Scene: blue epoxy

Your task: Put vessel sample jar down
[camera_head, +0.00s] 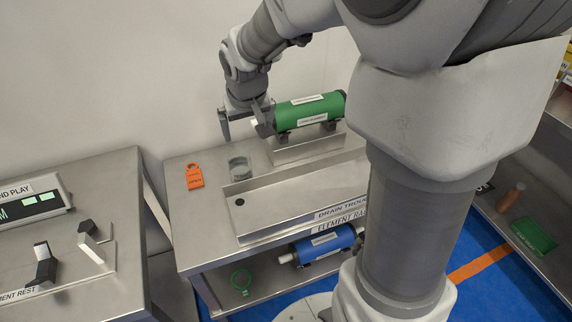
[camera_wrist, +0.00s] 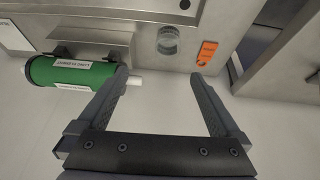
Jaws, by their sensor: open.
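The sample jar (camera_head: 239,167) is a small clear round vessel standing on the steel bench top, left of the green cylinder and at the back edge of the drain trough. It also shows in the wrist view (camera_wrist: 168,42), ahead of the fingers and apart from them. My gripper (camera_head: 243,124) is open, above and behind the jar near the wall, close to the left end of the green cylinder. In the wrist view my gripper (camera_wrist: 158,76) has its two fingers spread wide with nothing between them.
A green cylinder (camera_head: 308,112) rests on a raised steel stand beside my gripper. An orange tag (camera_head: 194,176) lies left of the jar. The drain trough (camera_head: 290,196) fills the bench front. A blue cylinder (camera_head: 326,244) lies on the lower shelf. A second bench (camera_head: 75,180) stands left.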

